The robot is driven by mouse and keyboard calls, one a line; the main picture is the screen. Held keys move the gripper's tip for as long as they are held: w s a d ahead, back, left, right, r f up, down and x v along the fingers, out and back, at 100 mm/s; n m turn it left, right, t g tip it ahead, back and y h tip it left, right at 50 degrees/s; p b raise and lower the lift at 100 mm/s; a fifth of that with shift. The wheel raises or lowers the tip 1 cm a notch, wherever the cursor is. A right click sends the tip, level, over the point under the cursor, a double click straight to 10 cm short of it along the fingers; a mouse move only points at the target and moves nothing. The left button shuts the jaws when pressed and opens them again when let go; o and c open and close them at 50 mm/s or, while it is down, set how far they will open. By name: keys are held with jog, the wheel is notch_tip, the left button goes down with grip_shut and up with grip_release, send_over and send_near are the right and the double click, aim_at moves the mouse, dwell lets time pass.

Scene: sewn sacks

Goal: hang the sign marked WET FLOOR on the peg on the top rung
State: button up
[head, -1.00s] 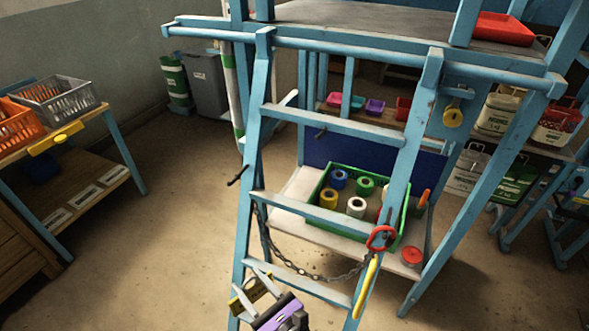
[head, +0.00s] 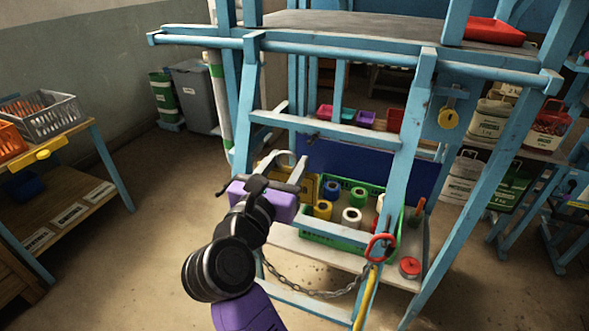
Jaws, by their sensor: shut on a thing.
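A yellow sign (head: 306,188) shows just right of my gripper (head: 284,168) in the head view. My gripper is shut on it, and its purple body hides much of the sign. The lettering cannot be read. Sign and gripper are in front of the blue ladder, below the top rung (head: 325,131). A short dark peg (head: 312,139) sticks out from that rung, up and right of my gripper. The sign is apart from the peg.
A chain (head: 305,290) hangs low across the ladder to a red ring (head: 380,247). A green crate (head: 333,236) of coloured rolls stands behind. A wooden bench (head: 82,165) is at left.

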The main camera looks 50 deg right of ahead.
aim_at(309, 142)
jog(key=shift+s+d+m+g, duration=0.3)
jog(key=shift+s+d+g, duration=0.1)
jog(key=shift+s+d, duration=0.2)
jog(key=shift+d, duration=0.15)
jog(key=shift+f+p+x, duration=0.15)
jog(key=shift+p+x, duration=0.65)
jog(key=shift+x, duration=0.45)
jog(key=shift+f+p+x, duration=0.15)
jog(key=shift+p+x, duration=0.65)
jog(key=shift+x, duration=0.5)
jog(key=shift+f+b, duration=0.15)
jog(key=shift+b, duration=0.4)
jog(key=shift+w+d, duration=0.1)
jog(key=shift+d, duration=0.05)
jog(key=shift+w+d, duration=0.15)
jog(key=shift+d, duration=0.2)
jog(key=shift+w+d, duration=0.2)
jog(key=shift+d, duration=0.35)
jog(key=shift+w+d, duration=0.1)
jog(key=shift+d, duration=0.2)
